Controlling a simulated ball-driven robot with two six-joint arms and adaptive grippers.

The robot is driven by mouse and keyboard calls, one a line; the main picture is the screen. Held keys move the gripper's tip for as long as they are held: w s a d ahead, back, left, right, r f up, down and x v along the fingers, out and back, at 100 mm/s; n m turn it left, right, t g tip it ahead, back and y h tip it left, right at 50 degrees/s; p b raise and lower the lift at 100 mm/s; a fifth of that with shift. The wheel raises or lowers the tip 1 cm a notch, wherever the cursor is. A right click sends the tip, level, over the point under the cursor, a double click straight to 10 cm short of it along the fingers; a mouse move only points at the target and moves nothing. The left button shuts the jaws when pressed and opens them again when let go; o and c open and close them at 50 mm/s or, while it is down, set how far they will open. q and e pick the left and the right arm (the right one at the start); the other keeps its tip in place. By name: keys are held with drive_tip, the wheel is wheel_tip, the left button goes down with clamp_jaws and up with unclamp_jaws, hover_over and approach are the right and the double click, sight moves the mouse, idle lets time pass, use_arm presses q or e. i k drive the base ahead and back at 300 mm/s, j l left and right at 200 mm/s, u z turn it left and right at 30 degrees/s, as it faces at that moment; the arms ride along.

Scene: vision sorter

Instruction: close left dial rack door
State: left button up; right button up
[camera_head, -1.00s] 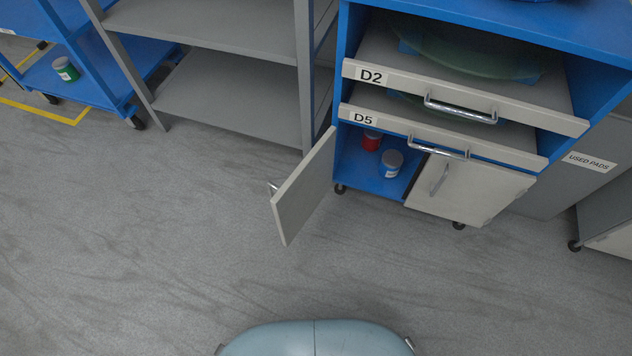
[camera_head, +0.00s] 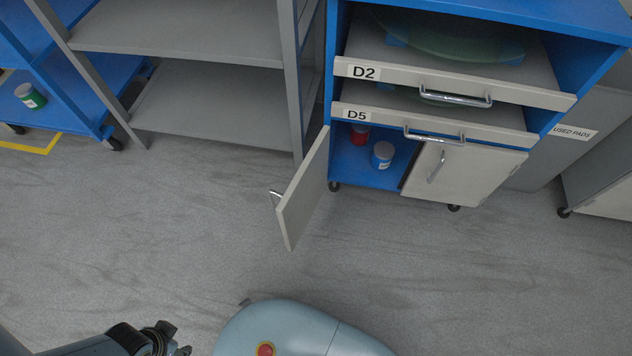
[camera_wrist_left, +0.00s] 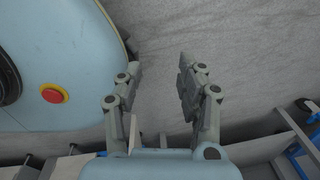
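The dial rack (camera_head: 334,70) is a blue cabinet at the upper right of the head view, with two drawers labelled D2 (camera_head: 440,82) and D5 (camera_head: 432,124). Its left door (camera_head: 303,196) is grey and stands swung open toward me, with a metal handle (camera_head: 277,197) on its outer face. The right door (camera_head: 468,172) is closed. My left gripper (camera_head: 172,340) is at the bottom left of the head view, well short of the door. The left wrist view shows its fingers (camera_wrist_left: 158,78) apart with nothing between them. My right gripper is out of view.
A red can (camera_head: 360,134) and a blue-and-white can (camera_head: 382,155) stand inside the open compartment. A grey shelf unit (camera_head: 200,105) stands left of the rack. A blue cart (camera_head: 62,100) is farther left. The floor (camera_head: 180,240) before the door is clear.

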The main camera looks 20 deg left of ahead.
sight(296, 205)
drive_tip(key=k+j+z, duration=0.15)
drive_tip(key=j, duration=0.25)
drive_tip(key=j+z, duration=0.1)
drive_tip(key=j, duration=0.35)
drive_tip(key=k+j+z, duration=0.15)
drive_tip(key=j, duration=0.2)
drive_tip(key=k+j+z, duration=0.1)
drive_tip(key=j, duration=0.3)
drive_tip(key=k, duration=0.1)
